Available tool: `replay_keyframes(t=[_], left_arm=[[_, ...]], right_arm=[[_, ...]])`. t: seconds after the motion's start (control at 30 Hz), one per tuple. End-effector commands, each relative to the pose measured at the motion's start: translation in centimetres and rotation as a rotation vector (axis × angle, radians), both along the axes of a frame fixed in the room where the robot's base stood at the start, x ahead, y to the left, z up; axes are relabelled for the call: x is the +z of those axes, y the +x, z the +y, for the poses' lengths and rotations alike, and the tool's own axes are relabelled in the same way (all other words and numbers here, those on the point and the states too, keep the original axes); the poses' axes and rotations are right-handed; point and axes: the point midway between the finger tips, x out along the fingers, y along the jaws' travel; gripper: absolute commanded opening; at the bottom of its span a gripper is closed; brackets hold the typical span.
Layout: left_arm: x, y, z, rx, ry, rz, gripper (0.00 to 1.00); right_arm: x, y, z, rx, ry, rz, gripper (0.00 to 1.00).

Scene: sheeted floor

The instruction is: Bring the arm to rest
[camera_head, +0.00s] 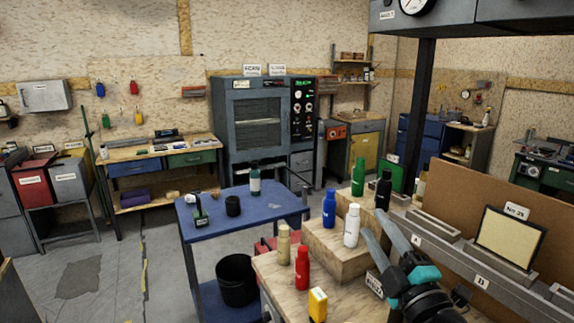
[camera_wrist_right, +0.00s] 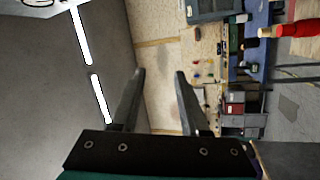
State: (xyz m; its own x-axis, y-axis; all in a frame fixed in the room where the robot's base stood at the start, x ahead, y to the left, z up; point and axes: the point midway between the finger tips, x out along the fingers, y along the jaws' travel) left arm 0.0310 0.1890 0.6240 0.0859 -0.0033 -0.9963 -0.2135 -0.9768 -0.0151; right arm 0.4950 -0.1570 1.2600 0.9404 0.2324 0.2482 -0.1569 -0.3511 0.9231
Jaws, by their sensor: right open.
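My right gripper (camera_head: 376,245) is at the lower right of the head view, over the wooden bench, with its grey fingers pointing up and to the left. In the right wrist view its two dark fingers (camera_wrist_right: 160,88) stand apart with nothing between them. The gripper is open and empty. My left gripper is not in either view.
White (camera_head: 351,226), blue (camera_head: 329,208), green and black bottles stand on or near the raised wooden block. A blue table (camera_head: 222,208) stands left.

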Motion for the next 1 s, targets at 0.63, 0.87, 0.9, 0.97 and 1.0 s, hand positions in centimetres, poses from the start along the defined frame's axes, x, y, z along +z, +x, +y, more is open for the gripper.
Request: replay_keyframes(t=[0.63, 0.87, 0.9, 0.97, 1.0], left_arm=[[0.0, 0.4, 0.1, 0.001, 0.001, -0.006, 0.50], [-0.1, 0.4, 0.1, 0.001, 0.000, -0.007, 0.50], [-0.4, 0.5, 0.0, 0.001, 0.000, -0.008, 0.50], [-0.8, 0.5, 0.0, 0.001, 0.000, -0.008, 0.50], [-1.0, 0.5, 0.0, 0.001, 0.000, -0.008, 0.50]], right_arm=[[-25.5, -21.3, -2.2, -0.633, 0.822, 1.224, 0.45], [-28.2, -29.1, -0.2, -0.749, 0.906, 1.515, 0.45], [-29.5, -28.6, -0.2, -0.748, 0.900, 1.510, 0.45], [-31.1, -28.3, -0.2, -0.751, 0.895, 1.513, 0.45], [-32.2, -28.1, -0.2, -0.753, 0.893, 1.515, 0.45]])
